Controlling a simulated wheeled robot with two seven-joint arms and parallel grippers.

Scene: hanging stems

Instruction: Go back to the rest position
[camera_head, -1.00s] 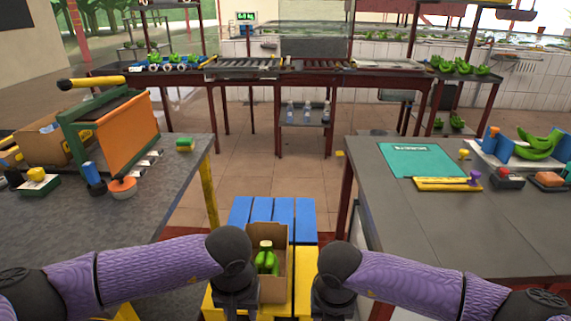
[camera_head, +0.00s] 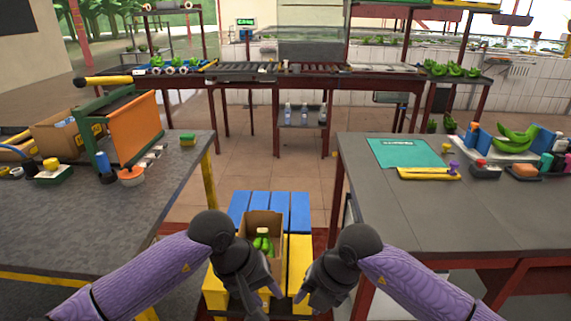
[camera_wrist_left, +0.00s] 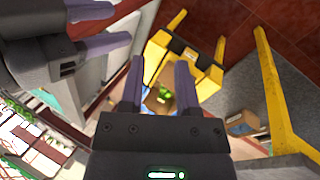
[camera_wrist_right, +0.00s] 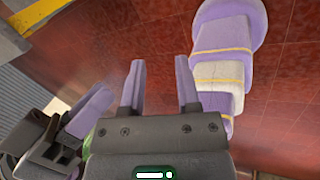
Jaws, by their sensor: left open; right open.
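My left gripper (camera_head: 270,299) is open and empty in front of the blue and yellow stand, low in the head view. Its two fingers (camera_wrist_left: 160,82) are spread apart in the left wrist view. My right gripper (camera_head: 303,299) is open and empty, just right of the left one, and its spread fingers (camera_wrist_right: 160,82) show over the red floor in the right wrist view. A cardboard box (camera_head: 263,223) with green bananas (camera_head: 263,240) inside stands on the blue and yellow stand (camera_head: 300,212), beyond the grippers. Neither gripper touches the box in the head view.
A grey table (camera_head: 60,225) stands at the left, with an orange board (camera_head: 136,128) and small items. Another grey table (camera_head: 450,215) at the right holds a teal mat (camera_head: 405,153), a yellow tool (camera_head: 425,174) and bananas (camera_head: 515,138).

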